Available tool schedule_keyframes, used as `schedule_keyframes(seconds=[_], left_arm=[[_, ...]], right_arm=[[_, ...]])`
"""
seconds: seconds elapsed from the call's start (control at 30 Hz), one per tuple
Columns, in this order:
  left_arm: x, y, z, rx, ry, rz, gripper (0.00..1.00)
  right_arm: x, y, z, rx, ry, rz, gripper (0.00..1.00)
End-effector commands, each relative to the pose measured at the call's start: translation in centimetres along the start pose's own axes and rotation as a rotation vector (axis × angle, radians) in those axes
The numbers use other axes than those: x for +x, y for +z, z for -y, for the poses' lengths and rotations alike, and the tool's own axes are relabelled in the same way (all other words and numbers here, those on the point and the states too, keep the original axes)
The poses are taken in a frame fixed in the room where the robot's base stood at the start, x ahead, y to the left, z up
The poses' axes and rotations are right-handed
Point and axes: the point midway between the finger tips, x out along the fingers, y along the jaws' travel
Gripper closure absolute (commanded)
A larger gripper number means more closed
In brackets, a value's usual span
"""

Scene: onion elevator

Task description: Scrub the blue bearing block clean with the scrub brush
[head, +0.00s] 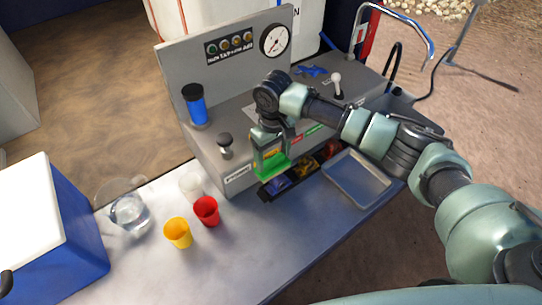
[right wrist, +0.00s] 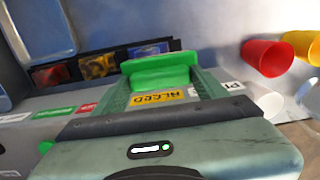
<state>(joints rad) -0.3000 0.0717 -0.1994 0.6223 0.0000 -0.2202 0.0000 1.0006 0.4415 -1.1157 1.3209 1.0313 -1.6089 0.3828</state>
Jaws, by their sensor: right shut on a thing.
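My right gripper (head: 270,160) is at the front face of the grey console, shut on a bright green block-like thing (right wrist: 160,72). The green thing spans between the two fingers; I see no bristles and cannot tell whether it is the scrub brush. Just below it, a dark rack (head: 266,193) stands along the console's foot. A blue piece (head: 279,184) lies in its near end, with a yellow piece (head: 304,168) and a red piece (head: 331,150) beyond. The blue piece also shows in the right wrist view (right wrist: 148,50), beside the green thing.
A grey metal tray (head: 358,178) lies right of the rack. A red cup (head: 206,211), a yellow cup (head: 178,233) and a clear jug (head: 129,212) stand left. A blue box with a white lid (head: 82,235) fills the left. The table's front middle is clear.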

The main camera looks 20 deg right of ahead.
Motion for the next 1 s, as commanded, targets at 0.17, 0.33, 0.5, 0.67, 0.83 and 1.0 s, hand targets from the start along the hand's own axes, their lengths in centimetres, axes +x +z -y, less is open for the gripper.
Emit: schedule_keyframes(seconds=[0.17, 0.33, 0.5, 0.67, 0.83, 1.0], left_arm=[[-1.7, -0.2, 0.3, 0.001, -0.003, 0.000, 1.00], [-2.4, -0.1, 0.7, 0.003, -0.007, 0.001, 1.00], [-2.3, -0.1, 0.7, 0.004, -0.008, 0.002, 1.00], [-2.3, 0.0, 0.7, 0.004, -0.008, 0.003, 1.00], [-2.3, 0.0, 0.7, 0.004, -0.008, 0.003, 1.00], [-2.3, 0.0, 0.9, 0.005, -0.010, 0.004, 1.00]], right_arm=[[-2.0, -0.1, -0.5, 0.001, -0.001, -0.001, 0.60], [-2.8, -0.2, -0.8, 0.002, -0.001, -0.001, 0.60], [-2.8, -0.2, -0.8, 0.002, 0.000, -0.001, 0.60], [-2.8, -0.2, -0.8, 0.002, 0.000, -0.001, 0.60], [-2.8, -0.2, -0.8, 0.002, 0.000, -0.001, 0.60], [-2.8, -0.6, -0.2, 0.006, -0.001, -0.002, 0.60]])
